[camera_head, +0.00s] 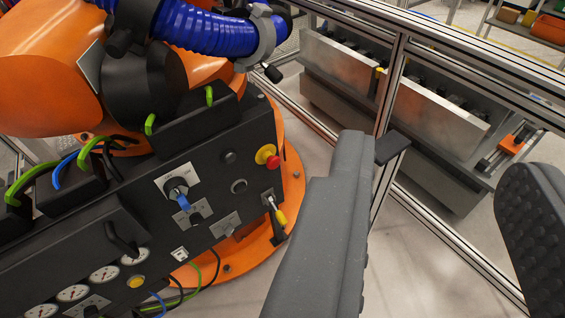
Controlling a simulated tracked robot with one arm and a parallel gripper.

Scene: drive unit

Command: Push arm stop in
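The arm stop appears to be the red button on a yellow collar (267,156), at the upper right of a black control panel (130,215). It is not clear from this view whether the button is in or out. My gripper (440,190) is open, its two grey padded fingers wide apart with nothing between them. The left finger is to the right of and below the button in the picture, apart from it. The fingers do not hide the button.
The panel also bears a blue-handled rotary switch (180,197), a yellow-tipped lever (279,215) and several gauges (103,273). An orange robot arm with a blue hose (200,28) stands behind it. A metal-framed fence (390,90) runs behind my fingers. Cables hang below the panel.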

